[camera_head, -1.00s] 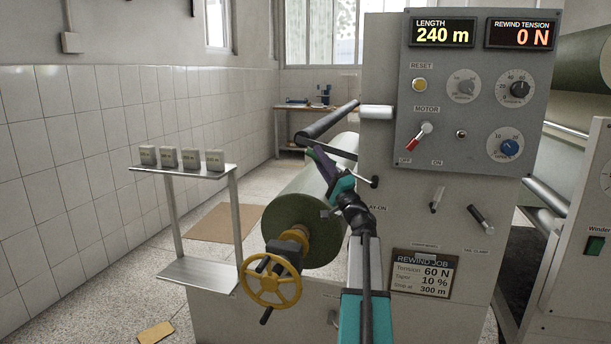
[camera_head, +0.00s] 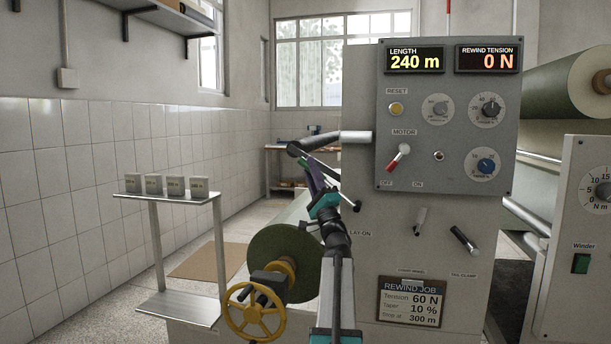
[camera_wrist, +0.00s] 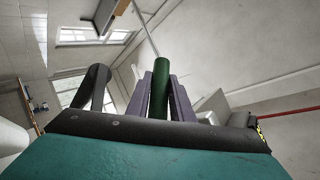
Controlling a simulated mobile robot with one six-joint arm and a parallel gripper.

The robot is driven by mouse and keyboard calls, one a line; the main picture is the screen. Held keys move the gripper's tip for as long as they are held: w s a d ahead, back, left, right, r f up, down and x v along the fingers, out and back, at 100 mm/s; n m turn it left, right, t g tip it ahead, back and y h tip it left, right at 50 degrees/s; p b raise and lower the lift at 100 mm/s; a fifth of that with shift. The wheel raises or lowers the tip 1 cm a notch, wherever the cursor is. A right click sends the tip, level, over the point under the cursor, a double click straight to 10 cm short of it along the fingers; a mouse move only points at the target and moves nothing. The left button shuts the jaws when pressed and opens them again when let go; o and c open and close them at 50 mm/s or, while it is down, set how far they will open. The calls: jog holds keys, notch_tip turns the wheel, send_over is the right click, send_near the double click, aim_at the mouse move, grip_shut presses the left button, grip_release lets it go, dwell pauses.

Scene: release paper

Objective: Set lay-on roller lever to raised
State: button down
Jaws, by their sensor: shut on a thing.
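My gripper (camera_head: 315,176), with purple fingers and a teal body, is shut on a green lever handle (camera_wrist: 160,94), whose tip sticks out beyond the fingers in the wrist view. The handle tip (camera_head: 303,157) also shows in the head view, left of the machine's front. A thin rod with a black knob (camera_head: 357,207) sticks out right of the fingers, above the LAY-ON label (camera_head: 360,233). My gripper hides much of the lever.
The green rewind roll (camera_head: 283,250) and yellow handwheel (camera_head: 254,312) are left of my arm. The control panel (camera_head: 447,120) and two small levers (camera_head: 420,221) (camera_head: 464,240) are to the right. A metal stand (camera_head: 185,300) holds several small blocks. Open floor lies beyond the stand.

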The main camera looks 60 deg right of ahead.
jog(key=shift+a+r, duration=0.1)
jog(key=shift+r, duration=0.2)
jog(key=c, duration=1.6)
grip_release()
jog(key=shift+s, duration=0.2)
jog(key=shift+o, duration=0.2)
jog(key=shift+f, duration=0.1)
jog(key=shift+f, duration=0.1)
jog(key=shift+s+f, duration=0.3)
jog(key=shift+f, duration=0.05)
jog(key=p+v, duration=0.1)
jog(key=v, duration=1.1)
jog(key=shift+s+f, duration=0.25)
jog(key=shift+f, duration=0.05)
jog(key=shift+a, duration=0.1)
